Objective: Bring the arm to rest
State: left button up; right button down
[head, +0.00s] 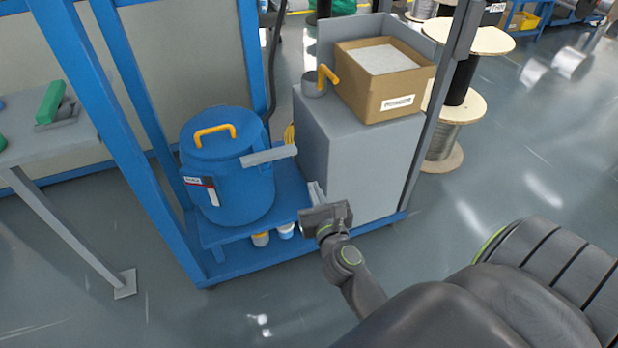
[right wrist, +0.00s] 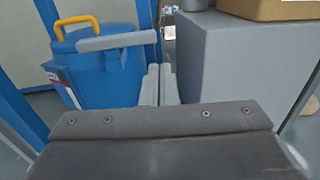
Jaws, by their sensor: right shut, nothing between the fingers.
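My right arm comes in from the lower right of the head view. Its gripper (head: 317,192) is in front of the grey cabinet, to the right of the blue drum. The fingers are together with nothing between them. In the right wrist view the gripper (right wrist: 158,82) points forward between the blue drum (right wrist: 105,70) and the grey cabinet (right wrist: 235,70). I cannot tell whether it touches either. My left gripper is not in view.
The blue drum (head: 228,170) has a yellow handle (head: 214,131) and a grey bar. A cardboard box (head: 392,95) sits on the grey cabinet (head: 355,160). Blue frame posts (head: 110,130) stand left. Cable spools (head: 455,110) stand behind right. Open floor (head: 500,190) lies right.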

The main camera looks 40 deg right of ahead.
jog(key=shift+v, duration=1.25)
